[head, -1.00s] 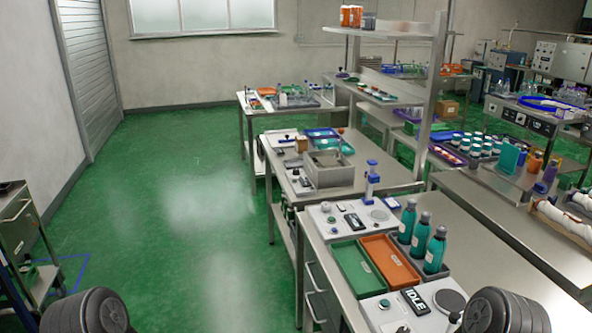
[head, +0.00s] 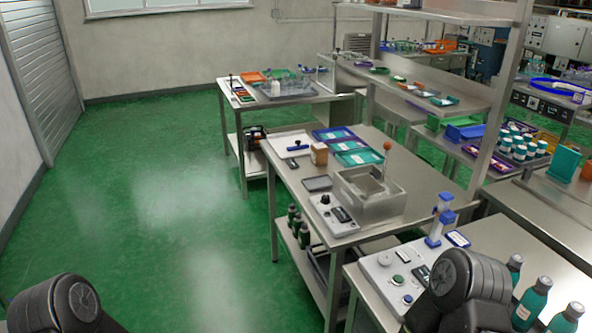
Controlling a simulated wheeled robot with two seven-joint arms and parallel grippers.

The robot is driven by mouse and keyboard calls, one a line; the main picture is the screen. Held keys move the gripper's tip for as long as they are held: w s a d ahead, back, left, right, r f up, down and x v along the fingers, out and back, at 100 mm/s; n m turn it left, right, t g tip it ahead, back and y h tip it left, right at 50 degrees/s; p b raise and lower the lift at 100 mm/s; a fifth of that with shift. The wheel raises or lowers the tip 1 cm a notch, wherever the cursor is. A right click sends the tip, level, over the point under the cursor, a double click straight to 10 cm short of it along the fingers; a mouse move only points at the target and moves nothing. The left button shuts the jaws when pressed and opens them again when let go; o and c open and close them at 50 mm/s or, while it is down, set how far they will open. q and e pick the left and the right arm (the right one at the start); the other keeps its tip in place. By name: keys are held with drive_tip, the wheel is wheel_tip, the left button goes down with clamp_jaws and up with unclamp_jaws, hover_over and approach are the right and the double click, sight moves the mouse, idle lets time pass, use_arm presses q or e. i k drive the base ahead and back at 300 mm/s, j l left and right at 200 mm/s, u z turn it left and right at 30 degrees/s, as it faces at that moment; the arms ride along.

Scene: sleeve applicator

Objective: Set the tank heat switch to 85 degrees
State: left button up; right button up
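A square open-topped metal tank (head: 369,196) stands on the middle steel table (head: 290,190). A light control panel (head: 334,213) sits against its near left side, with a dark round knob and a small dark display. The knob's setting and any degree marks are too small to read. A stick with an orange-brown ball (head: 387,146) stands up at the tank's back. Only dark rounded parts of my two arms show at the bottom left and bottom right. Neither gripper is in view.
A nearer table (head: 455,245) holds another control panel (head: 395,282), a blue-and-white stand (head: 440,218) and teal bottles (head: 530,303). Coloured trays (head: 345,143) lie behind the tank. Dark bottles (head: 298,226) stand on the shelf below. Open green floor (head: 180,220) lies left of the tables.

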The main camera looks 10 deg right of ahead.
sight(326, 199)
drive_tip(key=i+j, duration=0.45)
drive_tip(key=i, duration=0.15)
drive_tip(key=i+j, duration=0.4)
drive_tip(key=i, duration=0.2)
drive_tip(key=i+j, duration=0.45)
drive_tip(key=i, duration=0.2)
drive_tip(key=z, duration=2.45)
